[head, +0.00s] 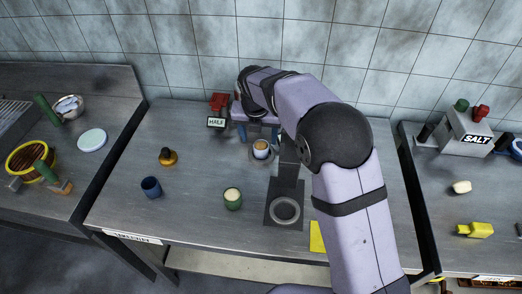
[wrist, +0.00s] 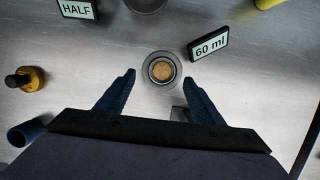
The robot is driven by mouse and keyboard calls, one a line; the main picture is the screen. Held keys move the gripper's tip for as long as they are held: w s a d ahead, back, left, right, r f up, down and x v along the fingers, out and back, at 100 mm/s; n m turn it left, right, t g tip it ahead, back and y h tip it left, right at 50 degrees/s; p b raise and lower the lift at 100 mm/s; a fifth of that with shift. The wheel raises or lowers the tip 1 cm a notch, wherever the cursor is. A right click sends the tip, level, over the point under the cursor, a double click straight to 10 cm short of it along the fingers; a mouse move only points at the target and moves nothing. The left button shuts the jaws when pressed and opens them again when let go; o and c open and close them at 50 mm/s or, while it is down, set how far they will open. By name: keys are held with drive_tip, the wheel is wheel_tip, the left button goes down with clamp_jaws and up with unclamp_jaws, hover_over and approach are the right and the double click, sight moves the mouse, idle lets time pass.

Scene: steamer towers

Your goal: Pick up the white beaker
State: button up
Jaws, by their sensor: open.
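The wrist view shows the beaker (wrist: 162,69) from above. My gripper (wrist: 159,78) is open and empty; its two blue fingers are spread wide, with the tips to the lower left and lower right of the beaker in that view. They look clear of it. In the head view my gripper (head: 258,136) is just behind the beaker. Its height over the table is hard to tell.
A HALF sign (head: 216,122) stands left of the beaker; a 60 ml sign (wrist: 209,44) is right of it in the wrist view.

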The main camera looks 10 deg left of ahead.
sight(261, 145)
drive_tip(key=shift+d+p+x, duration=0.15)
drive_tip(key=shift+p+x, duration=0.35)
drive_tip(key=shift+x, duration=0.75)
drive_tip(key=shift+d+p+x, duration=0.1)
drive_tip(key=shift+p+x, duration=0.35)
drive_tip(key=shift+x, duration=0.85)
drive_tip(key=c, duration=1.4)
drive_tip(key=shift+r, duration=0.2)
wheel_tip(261, 145, up, 18)
drive_tip(key=shift+f+b, duration=0.15)
drive_tip(key=shift+b, duration=0.7)
drive_tip(key=o, duration=0.5)
drive_tip(key=shift+c, duration=0.2)
clamp_jaws()
